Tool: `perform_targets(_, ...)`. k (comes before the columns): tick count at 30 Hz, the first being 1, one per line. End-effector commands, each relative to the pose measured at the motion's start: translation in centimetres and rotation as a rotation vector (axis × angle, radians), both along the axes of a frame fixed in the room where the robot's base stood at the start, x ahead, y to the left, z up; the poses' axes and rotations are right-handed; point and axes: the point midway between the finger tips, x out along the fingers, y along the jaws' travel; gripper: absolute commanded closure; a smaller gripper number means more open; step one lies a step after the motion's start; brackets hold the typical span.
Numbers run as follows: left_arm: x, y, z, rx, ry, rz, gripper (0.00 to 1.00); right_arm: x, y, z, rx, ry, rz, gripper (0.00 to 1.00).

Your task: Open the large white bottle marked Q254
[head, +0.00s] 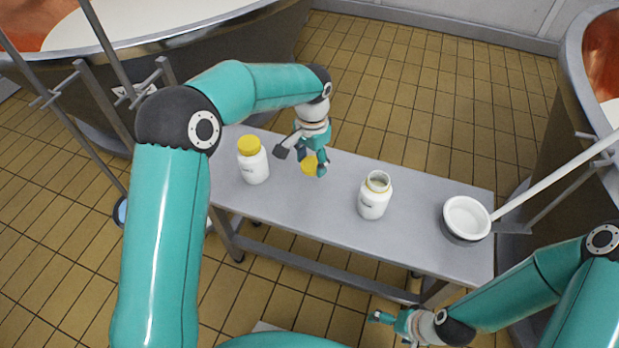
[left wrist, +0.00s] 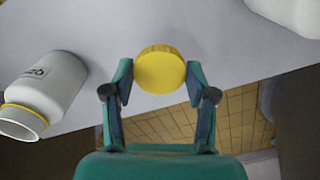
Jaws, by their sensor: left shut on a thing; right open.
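A white bottle (head: 374,197) stands upright and uncapped on the metal table, its mouth open. It also shows in the left wrist view (left wrist: 42,92), with a partly legible label and a yellow ring at its neck. My left gripper (head: 308,164) is shut on a yellow lid (head: 309,167), held left of the open bottle and apart from it. The lid sits between the fingertips in the left wrist view (left wrist: 160,70). A second white bottle (head: 254,167) stands further left with its yellow lid on. Labels are too small to read surely. My right gripper (head: 394,328) is open and empty, low in front of the table.
The grey table (head: 310,212) has bare surface between the bottles. A white bowl-like vessel (head: 466,216) with a long pale handle (head: 550,182) is at its right end. Large copper vats (head: 150,45) stand behind left and at the right (head: 603,50).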

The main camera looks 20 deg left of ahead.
Motion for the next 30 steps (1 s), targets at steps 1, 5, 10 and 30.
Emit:
perform_targets(1,0.0,0.0,-0.5,0.001,0.002,0.0,0.85,0.0,0.0,-0.1,0.0,0.0,0.0,0.04)
perform_targets(5,0.0,0.0,-1.3,0.0,0.001,-0.001,0.85,0.0,0.0,-0.3,0.0,0.0,0.0,0.04)
perform_targets(10,-0.1,0.0,-4.0,0.001,0.004,0.0,0.85,0.0,0.0,-0.9,0.0,-0.001,0.0,0.04)
perform_targets(30,0.0,0.0,-6.6,0.0,0.0,-0.001,0.3,0.0,0.0,-1.4,0.0,-0.001,0.0,0.04)
